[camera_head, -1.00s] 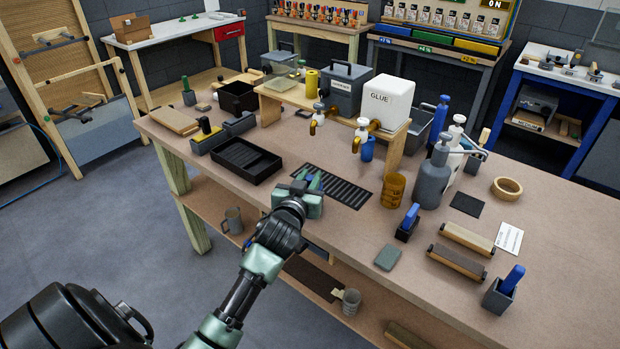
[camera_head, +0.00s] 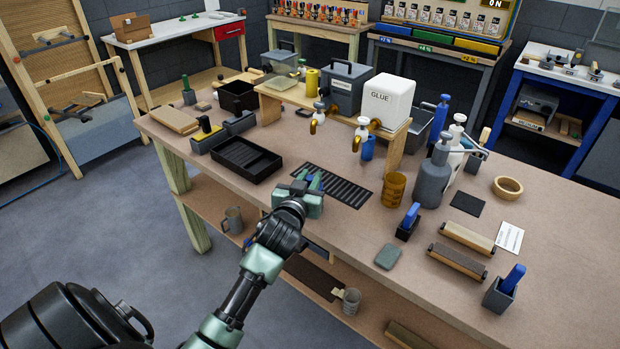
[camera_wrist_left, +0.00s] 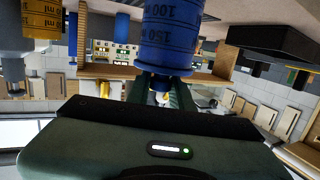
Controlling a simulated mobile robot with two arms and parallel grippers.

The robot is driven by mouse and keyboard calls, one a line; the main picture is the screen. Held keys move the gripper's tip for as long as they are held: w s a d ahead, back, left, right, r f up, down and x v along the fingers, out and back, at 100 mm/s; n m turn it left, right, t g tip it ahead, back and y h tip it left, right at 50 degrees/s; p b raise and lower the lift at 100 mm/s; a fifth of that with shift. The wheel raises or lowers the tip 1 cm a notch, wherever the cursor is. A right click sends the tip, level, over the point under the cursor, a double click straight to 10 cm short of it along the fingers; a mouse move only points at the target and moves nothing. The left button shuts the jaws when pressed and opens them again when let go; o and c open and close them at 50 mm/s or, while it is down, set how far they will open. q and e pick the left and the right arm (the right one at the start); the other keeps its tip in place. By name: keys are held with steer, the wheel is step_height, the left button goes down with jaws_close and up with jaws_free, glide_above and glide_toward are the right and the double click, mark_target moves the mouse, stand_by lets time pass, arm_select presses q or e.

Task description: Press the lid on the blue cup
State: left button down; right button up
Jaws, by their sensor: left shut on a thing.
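The blue cup (camera_wrist_left: 172,40) has dark measuring marks and shows large at the top of the left wrist view. That view looks upside down. My left gripper (camera_wrist_left: 165,90) has its green fingers closed at the cup, where they run into its near end. In the head view my left gripper (camera_head: 312,182) is low over the table, beside the black slotted grate. I cannot make out a lid in either view. My right gripper is not in view.
An amber cup (camera_head: 393,189) stands right of the black grate (camera_head: 345,190). A small blue container (camera_head: 368,147) stands near the taps below the white glue tank (camera_head: 388,102). A black tray (camera_head: 245,160) lies to the left. A grey-green pad (camera_head: 387,257) lies near the front edge.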

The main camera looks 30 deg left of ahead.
arm_select(q)
steer(key=shift+f, duration=0.15)
steer(key=c, duration=1.2)
jaws_free()
steer(key=shift+o, duration=0.2)
steer(key=shift+s, duration=0.15)
